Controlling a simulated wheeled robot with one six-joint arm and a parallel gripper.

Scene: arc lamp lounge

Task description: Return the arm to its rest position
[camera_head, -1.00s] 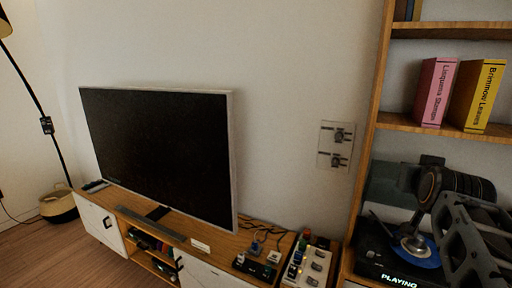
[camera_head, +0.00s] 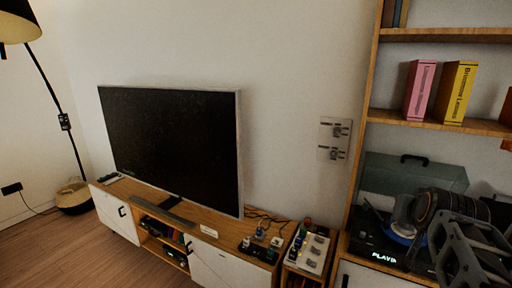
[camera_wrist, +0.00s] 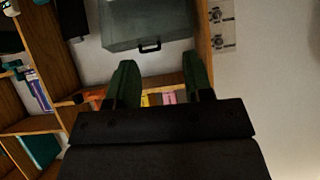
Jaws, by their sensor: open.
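My gripper (camera_wrist: 160,82) shows in the wrist view with its two green fingers apart and nothing between them. Beyond the fingers are a shelf edge and the pink and yellow books. In the head view my dark arm (camera_head: 462,235) is folded at the lower right, in front of the shelf unit. It covers part of the record player (camera_head: 372,247); I cannot make out the fingers there.
The shelf unit (camera_head: 365,150) holds a pink book (camera_head: 420,90), a yellow book (camera_head: 457,92) and a grey clear lid (camera_head: 400,172) with a black handle. A television (camera_head: 170,145) stands on the low cabinet (camera_head: 215,262). Wooden floor (camera_head: 80,250) is clear at left.

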